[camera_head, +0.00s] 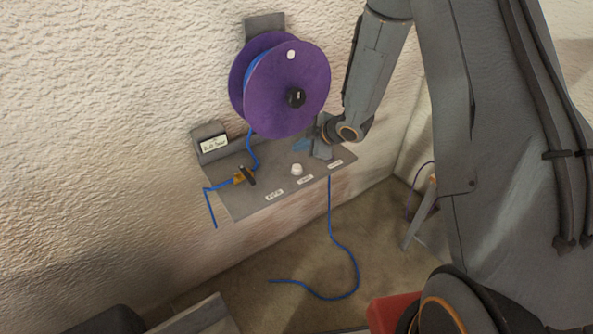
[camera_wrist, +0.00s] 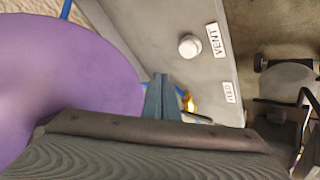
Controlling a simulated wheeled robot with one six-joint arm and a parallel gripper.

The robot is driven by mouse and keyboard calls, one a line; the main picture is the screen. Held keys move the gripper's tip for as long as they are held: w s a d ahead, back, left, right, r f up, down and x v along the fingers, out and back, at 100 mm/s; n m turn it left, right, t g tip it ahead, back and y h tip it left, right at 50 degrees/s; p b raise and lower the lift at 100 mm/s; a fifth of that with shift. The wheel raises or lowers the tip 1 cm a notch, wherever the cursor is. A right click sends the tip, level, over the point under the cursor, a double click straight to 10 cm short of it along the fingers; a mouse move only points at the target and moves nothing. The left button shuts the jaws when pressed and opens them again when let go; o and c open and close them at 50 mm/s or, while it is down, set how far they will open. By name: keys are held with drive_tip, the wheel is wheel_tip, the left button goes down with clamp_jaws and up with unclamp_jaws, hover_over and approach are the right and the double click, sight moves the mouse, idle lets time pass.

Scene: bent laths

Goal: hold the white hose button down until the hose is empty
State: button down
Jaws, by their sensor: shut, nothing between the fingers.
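The white hose button (camera_head: 297,169) stands up from a grey wall shelf (camera_head: 240,205), behind the middle label. It also shows in the wrist view (camera_wrist: 190,46), beside a label reading VENT. My gripper (camera_head: 301,146) is shut and empty above the shelf, just behind the button. In the wrist view its blue-grey fingertips (camera_wrist: 162,80) are together and apart from the button. A blue hose (camera_head: 252,150) runs from the purple reel (camera_head: 290,85) to a brass valve (camera_head: 240,177) with a black handle. Another blue length (camera_head: 357,265) hangs off the shelf onto the floor.
The reel, with a black hub and white spot, hangs close above my gripper. A small sign (camera_head: 213,144) stands at the shelf's left back; its text is unclear. A red object (camera_head: 393,312) and a grey stand (camera_head: 420,222) are at right.

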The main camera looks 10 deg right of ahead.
sight(300, 168)
drive_tip(key=shift+f+b, duration=1.55)
drive_tip(key=shift+f, duration=0.85)
drive_tip(key=shift+f, duration=0.1)
drive_tip(key=shift+f, duration=0.3)
drive_tip(key=shift+f+b, duration=0.55)
drive_tip(key=shift+b, duration=0.05)
idle(0.7)
idle(2.8)
drive_tip(key=shift+r+p, duration=0.8)
drive_tip(key=shift+r, duration=0.15)
